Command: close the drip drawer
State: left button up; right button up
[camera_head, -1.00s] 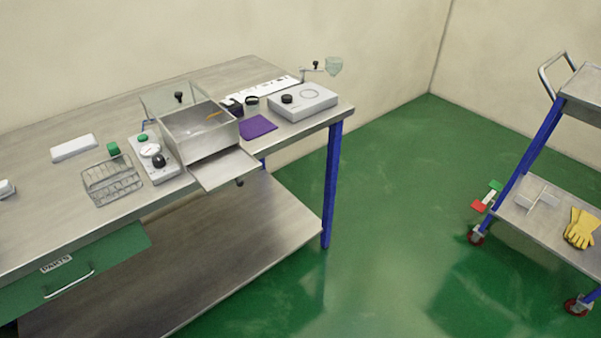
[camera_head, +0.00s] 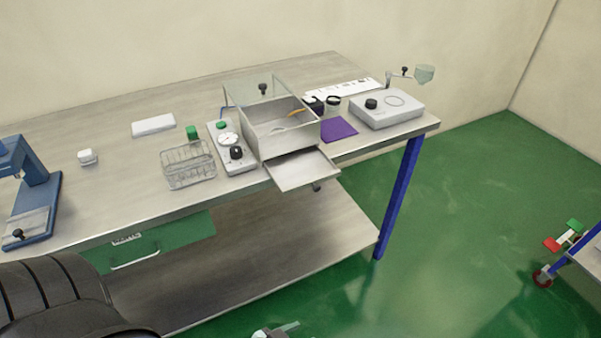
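The drip drawer (camera_head: 303,169) is a flat, shallow metal tray at the foot of an open metal box (camera_head: 280,128). It sticks out of the box's front, past the table's front edge, and looks empty. The box has a raised clear lid with a black knob (camera_head: 263,89). A dark ribbed part of my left arm shows at the bottom left. A small grey piece, likely the tip of my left gripper (camera_head: 275,332), shows at the bottom edge, well short of the drawer. Its opening is not clear. My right gripper is not in view.
A wire basket (camera_head: 188,166) and a gauge unit (camera_head: 232,150) stand left of the box. A purple cloth (camera_head: 339,130) and a white scale-like device (camera_head: 387,110) lie to its right. A green parts drawer (camera_head: 150,245) hangs under the table.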

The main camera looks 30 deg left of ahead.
aim_at(295, 171)
jog(key=j, duration=0.5)
jog(key=i+j, duration=0.15)
jog(key=j, duration=0.9)
jog(key=i+l+u, duration=0.1)
jog(key=l, duration=0.15)
jog(key=l+u, duration=0.1)
jog(key=l, duration=0.15)
